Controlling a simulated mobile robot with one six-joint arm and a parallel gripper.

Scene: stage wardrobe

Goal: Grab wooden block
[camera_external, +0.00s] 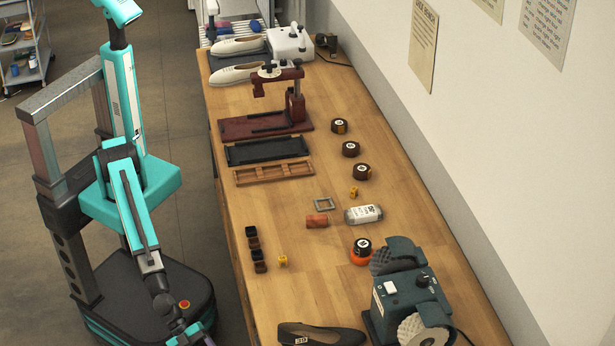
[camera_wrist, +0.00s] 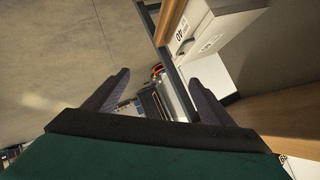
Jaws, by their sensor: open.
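A small reddish-brown block (camera_external: 317,221), which looks like the wooden block, lies on the workbench (camera_external: 215,110) in the external view. In the external view my arm hangs down left of the bench, off the tabletop and well away from the block. Its end is partly cut off by the bottom edge.
A green grinder (camera_external: 408,290) and a dark shoe (camera_external: 320,335) stand at the near end. A red press (camera_external: 265,127) and trays (camera_external: 272,172) are farther back.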

